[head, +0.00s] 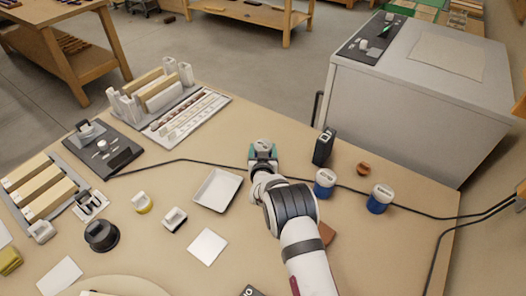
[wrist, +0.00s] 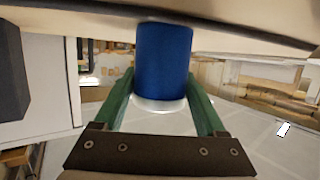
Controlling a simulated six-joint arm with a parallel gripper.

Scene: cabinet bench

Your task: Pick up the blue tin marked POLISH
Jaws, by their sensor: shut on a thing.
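A blue tin (wrist: 163,55) with a pale end stands between the green fingers of my gripper (wrist: 162,85) in the wrist view. My gripper is shut on it. In the head view my gripper (head: 263,157) is near the middle of the bench, with a round grey-white lid (head: 264,145) showing between the fingers. No marking on the held tin can be read. Two other blue tins with white lids stand to the right, one near my arm (head: 325,183) and one farther right (head: 379,199); their lid lettering is too small to read. I cannot tell whether the held tin touches the bench.
A black box (head: 323,146) stands close right of my gripper. A white tray (head: 217,190) lies to its left. A black cable (head: 205,162) crosses the bench. A grey cabinet (head: 410,100) stands beyond the bench.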

